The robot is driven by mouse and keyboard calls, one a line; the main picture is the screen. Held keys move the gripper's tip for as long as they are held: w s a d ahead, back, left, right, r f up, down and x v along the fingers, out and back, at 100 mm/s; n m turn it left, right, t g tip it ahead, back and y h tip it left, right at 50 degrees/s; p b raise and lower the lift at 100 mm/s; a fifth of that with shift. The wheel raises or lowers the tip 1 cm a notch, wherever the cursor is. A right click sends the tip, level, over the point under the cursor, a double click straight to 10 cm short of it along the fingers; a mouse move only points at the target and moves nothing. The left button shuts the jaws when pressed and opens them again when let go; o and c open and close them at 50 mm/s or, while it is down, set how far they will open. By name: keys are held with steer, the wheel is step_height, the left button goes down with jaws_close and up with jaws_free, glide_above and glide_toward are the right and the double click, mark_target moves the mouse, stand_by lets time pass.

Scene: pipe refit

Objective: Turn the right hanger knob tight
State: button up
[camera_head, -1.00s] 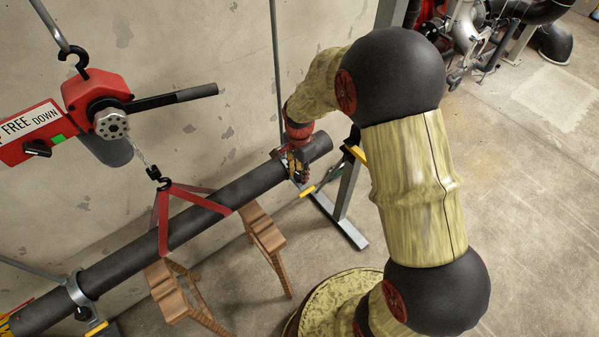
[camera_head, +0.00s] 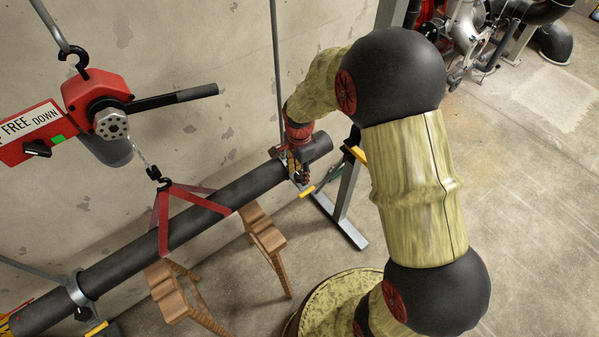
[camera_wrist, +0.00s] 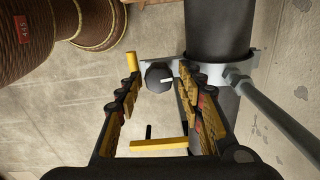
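The right hanger knob (camera_wrist: 158,76) is black and round with a white mark, in the wrist view beside the metal hanger clamp (camera_wrist: 236,68) around the dark pipe (camera_wrist: 218,30). My gripper (camera_wrist: 157,82) has its fingers apart, one on each side of the knob. A gap shows on the left of the knob; the right finger is closer, and I cannot tell if it touches. In the head view my gripper (camera_head: 299,166) is at the right end of the pipe (camera_head: 225,195), where it hides the knob.
A red chain hoist (camera_head: 95,105) and red sling (camera_head: 163,220) are at the pipe's left part. A left hanger clamp (camera_head: 76,290) is farther left. Wooden sawhorses (camera_head: 265,235) stand below. A grey rod (camera_wrist: 265,112) runs from the clamp in the wrist view. Yellow bars (camera_wrist: 158,144) are near the fingers.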

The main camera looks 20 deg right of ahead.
mark_target(299, 175)
steer(key=shift+o, duration=0.8)
step_height(299, 175, up, 12)
stand_by(0.5)
steer(key=s+r+n+t+b, duration=0.2)
steer(key=s+n+b, duration=0.4)
steer(key=s, duration=0.5)
steer(key=s+r+n+t+b, duration=0.2)
steer(key=s+n+t+b, duration=0.1)
steer(key=s+n+b, duration=0.4)
steer(key=shift+s+r+n+t, duration=0.15)
steer(key=shift+s+n+t, duration=0.15)
steer(key=shift+s+n, duration=1.3)
